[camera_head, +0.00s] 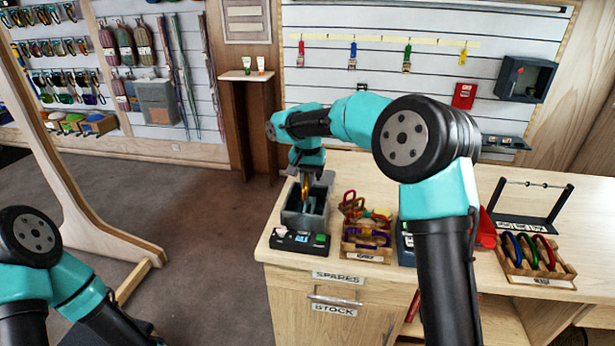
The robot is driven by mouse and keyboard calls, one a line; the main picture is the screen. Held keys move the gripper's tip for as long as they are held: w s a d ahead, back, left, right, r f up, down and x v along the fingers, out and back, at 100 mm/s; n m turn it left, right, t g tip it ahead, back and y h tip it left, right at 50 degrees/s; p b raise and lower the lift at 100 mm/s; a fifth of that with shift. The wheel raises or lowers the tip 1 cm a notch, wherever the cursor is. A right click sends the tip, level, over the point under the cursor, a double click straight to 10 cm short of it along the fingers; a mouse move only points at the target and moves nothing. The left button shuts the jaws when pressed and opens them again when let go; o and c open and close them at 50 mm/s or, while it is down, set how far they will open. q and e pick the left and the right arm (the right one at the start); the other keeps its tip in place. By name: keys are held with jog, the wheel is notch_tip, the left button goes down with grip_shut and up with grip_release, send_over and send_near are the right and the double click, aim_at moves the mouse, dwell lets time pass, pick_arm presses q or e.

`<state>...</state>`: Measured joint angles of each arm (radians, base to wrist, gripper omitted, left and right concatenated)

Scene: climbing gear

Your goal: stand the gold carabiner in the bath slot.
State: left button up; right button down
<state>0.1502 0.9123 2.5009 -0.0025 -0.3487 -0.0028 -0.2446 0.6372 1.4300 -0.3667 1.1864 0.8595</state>
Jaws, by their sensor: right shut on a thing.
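The gold carabiner (305,191) hangs upright below my right gripper (306,176), which is shut on it. Its lower part reaches to about the bath's opening; I cannot tell how deep it is or whether it touches anything. The bath (290,217) is a dark grey open box at the left end of the bench, with some darker and bluish parts inside. The slot itself is too small and partly hidden to make out. My left arm comes in at the lower left, and its gripper does not show.
A control panel with buttons (299,241) lies in front of the bath. A wooden rack of coloured carabiners (367,251) stands just right of it. Another wooden rack (545,273) and a dark bar stand (520,223) are at the right. My right arm hides the bench middle.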

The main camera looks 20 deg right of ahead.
aim_at(307, 190)
jog(key=shift+f, duration=0.15)
dwell(0.3)
jog(key=shift+f, duration=3.05)
jog(key=shift+f, duration=0.15)
jog(key=shift+f, duration=1.05)
jog(key=shift+f, duration=0.6)
jog(key=c, duration=1.1)
grip_release()
jog(key=shift+r, duration=0.1)
